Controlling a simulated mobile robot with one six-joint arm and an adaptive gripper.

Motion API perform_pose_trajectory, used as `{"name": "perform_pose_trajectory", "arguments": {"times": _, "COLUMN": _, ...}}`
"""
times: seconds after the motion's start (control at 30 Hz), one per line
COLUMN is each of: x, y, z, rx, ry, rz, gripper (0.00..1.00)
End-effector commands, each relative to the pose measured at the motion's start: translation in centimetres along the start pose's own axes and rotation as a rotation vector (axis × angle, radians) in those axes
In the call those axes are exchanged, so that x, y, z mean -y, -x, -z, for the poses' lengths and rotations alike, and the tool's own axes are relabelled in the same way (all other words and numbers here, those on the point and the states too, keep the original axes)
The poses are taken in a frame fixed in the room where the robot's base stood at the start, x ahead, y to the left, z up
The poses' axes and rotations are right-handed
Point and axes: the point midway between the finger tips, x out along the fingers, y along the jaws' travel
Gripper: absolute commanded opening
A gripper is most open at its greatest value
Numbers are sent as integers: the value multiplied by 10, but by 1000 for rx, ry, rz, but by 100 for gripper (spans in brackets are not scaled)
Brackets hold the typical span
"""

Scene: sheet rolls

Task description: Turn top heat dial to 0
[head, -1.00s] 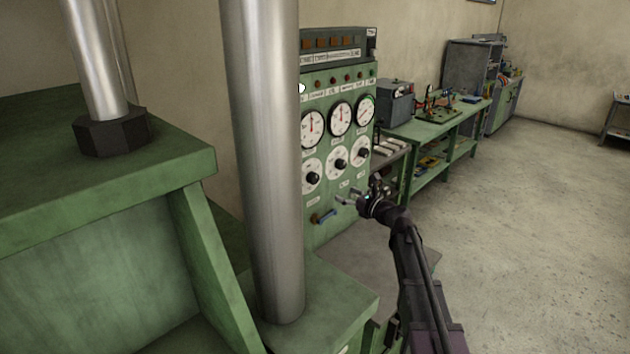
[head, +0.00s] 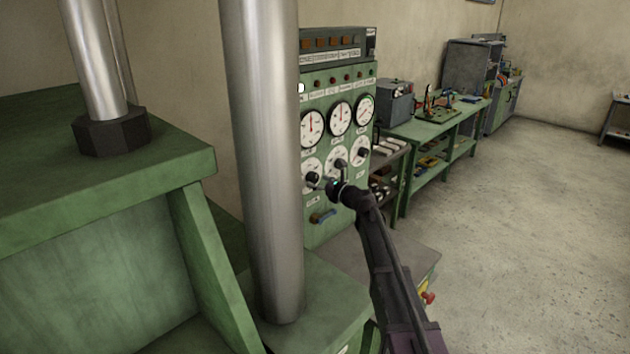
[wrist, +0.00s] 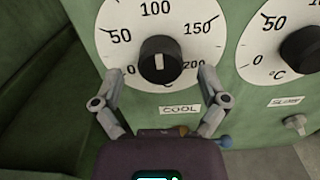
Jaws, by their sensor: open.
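The green control panel (head: 330,235) carries a row of gauges with red needles and, below it, a row of white dials with black knobs. In the wrist view a black knob (wrist: 159,62) sits on a white dial (wrist: 130,20) marked 0 to 200; its white mark points up, near 100. The label under this dial (wrist: 180,110) seems to read COOL. My gripper (wrist: 157,74) is open, its fingertips at the lower left and lower right of this knob, apart from it. In the head view my gripper (head: 325,183) is in front of the lower dials. I cannot read a top heat label.
A second dial's knob (wrist: 302,50) is at the right in the wrist view. A thick steel column (head: 265,150) stands left of the panel.

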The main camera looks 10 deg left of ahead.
Motion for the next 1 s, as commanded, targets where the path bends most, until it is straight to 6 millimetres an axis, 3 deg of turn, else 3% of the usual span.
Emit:
{"name": "perform_pose_trajectory", "arguments": {"times": 0.2, "x": 0, "y": -16, "z": 0, "rx": 0, "ry": 0, "rz": 0, "gripper": 93}}
{"name": "perform_pose_trajectory", "arguments": {"times": 0.57, "x": -1, "y": -18, "z": 0, "rx": 0, "ry": 0, "rz": 0, "gripper": 93}}
{"name": "perform_pose_trajectory", "arguments": {"times": 0.83, "x": -1, "y": -18, "z": 0, "rx": 0, "ry": 0, "rz": -1, "gripper": 16}}
{"name": "perform_pose_trajectory", "arguments": {"times": 0.87, "x": -1, "y": -18, "z": 0, "rx": 0, "ry": 0, "rz": -1, "gripper": 11}}
{"name": "perform_pose_trajectory", "arguments": {"times": 1.0, "x": 1, "y": -16, "z": 0, "rx": 0, "ry": 1, "rz": 0, "gripper": 11}}
